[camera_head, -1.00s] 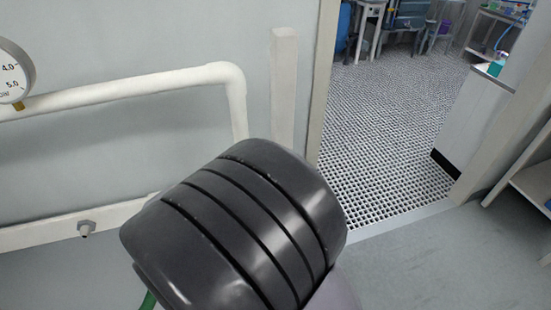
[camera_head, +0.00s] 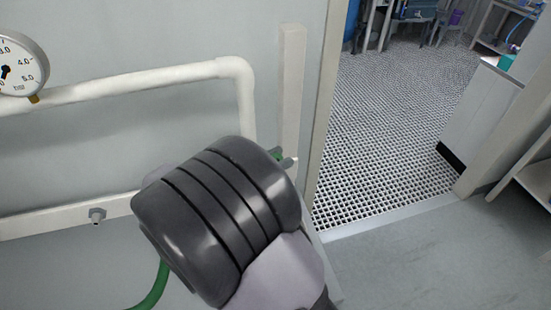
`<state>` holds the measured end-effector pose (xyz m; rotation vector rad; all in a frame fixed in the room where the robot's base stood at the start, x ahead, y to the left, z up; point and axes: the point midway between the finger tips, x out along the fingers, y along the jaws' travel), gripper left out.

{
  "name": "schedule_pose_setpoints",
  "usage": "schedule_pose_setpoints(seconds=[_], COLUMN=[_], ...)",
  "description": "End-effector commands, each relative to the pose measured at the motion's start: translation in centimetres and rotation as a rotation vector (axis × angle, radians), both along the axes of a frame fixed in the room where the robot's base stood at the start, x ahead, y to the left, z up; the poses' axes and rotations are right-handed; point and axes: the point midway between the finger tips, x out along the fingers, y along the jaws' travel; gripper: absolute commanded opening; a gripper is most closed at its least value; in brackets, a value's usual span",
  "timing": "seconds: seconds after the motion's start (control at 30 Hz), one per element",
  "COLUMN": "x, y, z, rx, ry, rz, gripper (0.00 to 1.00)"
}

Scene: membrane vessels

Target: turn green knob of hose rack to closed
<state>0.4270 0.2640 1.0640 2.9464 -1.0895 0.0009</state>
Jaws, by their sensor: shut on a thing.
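A small green part (camera_head: 277,153) shows just past the upper right of my dark wrist, beside a short pale metal fitting (camera_head: 288,162) at the foot of the white post. It may be the green knob, but too little shows to tell its shape or setting. A green hose (camera_head: 154,290) hangs below my wrist at the lower left. My thick dark ribbed wrist covers the middle of the head view. My gripper's fingers are hidden behind it, so what they touch cannot be seen.
A white pipe (camera_head: 150,88) runs along the wall and bends down behind my wrist. A pressure gauge (camera_head: 18,66) is at the upper left. A doorway at right opens onto a grated floor (camera_head: 385,130).

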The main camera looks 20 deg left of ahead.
Motion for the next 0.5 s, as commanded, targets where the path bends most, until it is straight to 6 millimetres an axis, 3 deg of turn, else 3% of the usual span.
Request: schedule_pose_setpoints(seconds=[0.03,0.07,0.17,0.5], x=[0.05,0.05,0.04,-0.32], y=[0.01,0.01,0.0,0.33], z=[0.1,0.1,0.08,0.09], rx=[-0.001,-0.001,-0.001,0.0], ry=[-0.002,-0.002,-0.002,0.0], rz=[0.001,0.001,0.001,0.002], gripper=[0.0,0.29,0.48,0.49])
